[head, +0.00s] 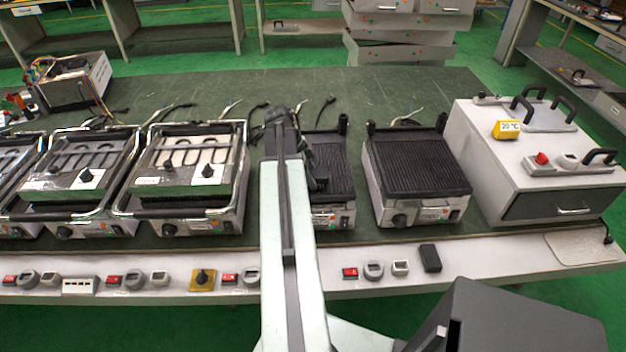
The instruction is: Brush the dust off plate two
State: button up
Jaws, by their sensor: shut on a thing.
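A ribbed black grill plate (415,165) sits uncovered in its steel housing, right of my arm. A second ribbed black plate (330,150) is partly hidden behind my arm. I can read no number on either, so I cannot tell which is plate two. My gripper (307,168) is over the left part of the partly hidden plate. It is shut on a dark thing, likely the brush, which blends with the black plate. I cannot tell whether it touches the plate, and no dust can be made out.
Several grills with heating elements on top (190,170) stand to the left. A white cabinet (535,155) with black handles and a yellow display stands right. Switches and a black block (430,258) lie along the front ledge. The green bench top (290,88) behind is mostly clear.

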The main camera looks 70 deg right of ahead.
jog(key=shift+w+d, duration=0.25)
jog(key=shift+d, duration=0.25)
jog(key=shift+w+d, duration=0.2)
jog(key=shift+d, duration=0.25)
jog(key=shift+d, duration=0.1)
jog(key=shift+w+d, duration=0.4)
jog(key=shift+d, duration=0.4)
jog(key=shift+w+d, duration=0.4)
jog(key=shift+d, duration=0.35)
jog(key=shift+d, duration=0.1)
jog(key=shift+w+d+f, duration=0.1)
jog(key=shift+w+d, duration=0.3)
jog(key=shift+d, duration=0.35)
jog(key=shift+w+d, duration=0.4)
jog(key=shift+d, duration=0.3)
jog(key=shift+w+a, duration=0.35)
jog(key=shift+w, duration=0.4)
jog(key=shift+s+a, duration=0.45)
jog(key=shift+a, duration=0.4)
jog(key=shift+s+a, duration=0.45)
jog(key=shift+a, duration=0.35)
jog(key=shift+s+a, duration=0.4)
jog(key=shift+a, duration=0.4)
jog(key=shift+s+a, duration=0.4)
jog(key=shift+a, duration=0.4)
